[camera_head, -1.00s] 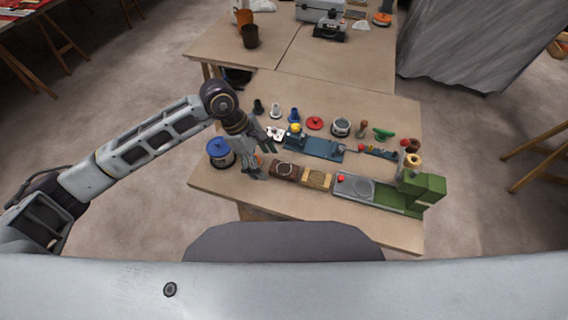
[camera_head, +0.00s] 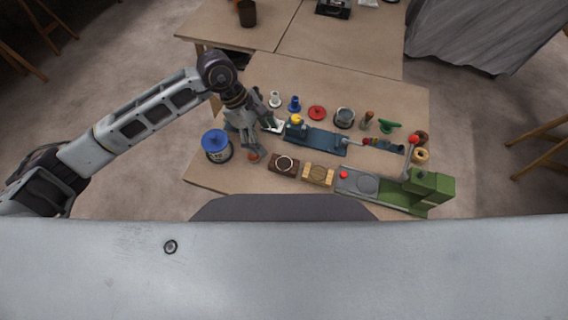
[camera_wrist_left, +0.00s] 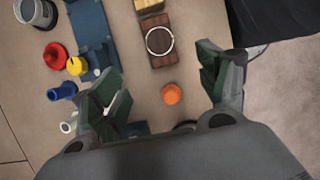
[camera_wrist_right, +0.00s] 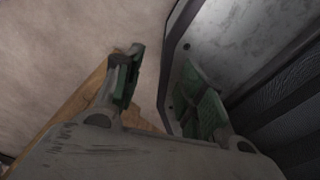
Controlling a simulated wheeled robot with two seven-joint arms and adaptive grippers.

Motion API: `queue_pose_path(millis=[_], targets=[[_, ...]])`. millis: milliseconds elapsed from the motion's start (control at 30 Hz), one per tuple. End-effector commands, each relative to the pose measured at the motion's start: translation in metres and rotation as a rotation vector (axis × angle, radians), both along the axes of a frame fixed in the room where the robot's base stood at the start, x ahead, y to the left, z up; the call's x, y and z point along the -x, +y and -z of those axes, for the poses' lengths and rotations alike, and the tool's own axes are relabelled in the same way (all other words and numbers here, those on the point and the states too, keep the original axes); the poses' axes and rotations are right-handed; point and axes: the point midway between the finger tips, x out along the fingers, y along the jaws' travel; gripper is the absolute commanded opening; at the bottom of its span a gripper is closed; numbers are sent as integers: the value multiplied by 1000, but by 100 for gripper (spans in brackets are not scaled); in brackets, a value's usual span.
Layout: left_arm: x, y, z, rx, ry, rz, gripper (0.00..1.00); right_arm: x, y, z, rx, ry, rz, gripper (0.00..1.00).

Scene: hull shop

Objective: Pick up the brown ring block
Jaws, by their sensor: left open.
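The brown ring block (camera_head: 284,163) is a dark brown block with a pale ring on top. It lies near the table's front edge, left of a light wooden block (camera_head: 318,174). My left gripper (camera_head: 262,140) is open and empty, up and left of the block in the head view. In the left wrist view the brown ring block (camera_wrist_left: 159,40) shows beyond the gap between the open fingers (camera_wrist_left: 160,74), apart from them. My right gripper shows only in the right wrist view (camera_wrist_right: 163,76), open and empty, away from the block.
An orange ball-like piece (camera_wrist_left: 172,94) lies between the left fingers and the block. A blue-lidded pot (camera_head: 215,146) stands at the left table edge. A blue fixture (camera_head: 316,138) lies behind the blocks and a green-grey machine (camera_head: 425,187) to the right.

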Motion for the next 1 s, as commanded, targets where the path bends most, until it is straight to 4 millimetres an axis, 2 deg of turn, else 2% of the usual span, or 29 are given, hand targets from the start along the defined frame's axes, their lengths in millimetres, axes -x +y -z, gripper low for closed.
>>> queue_pose_path(millis=[100, 267, 500, 733, 1000], targets=[[1, -1, 3, 0, 1, 0, 75, 6, 0, 0, 1, 9, 0, 40], [2, -6, 14, 0, 2, 1, 75, 1, 0, -2, 1, 3, 0, 40], [6, -17, 42, 0, 2, 0, 75, -11, 2, -7, -3, -12, 0, 40], [9, -28, 68, 0, 2, 0, 75, -11, 7, -9, -7, -13, 0, 40], [10, -32, 79, 0, 0, 0, 75, -5, 13, -10, -14, -5, 1, 40]])
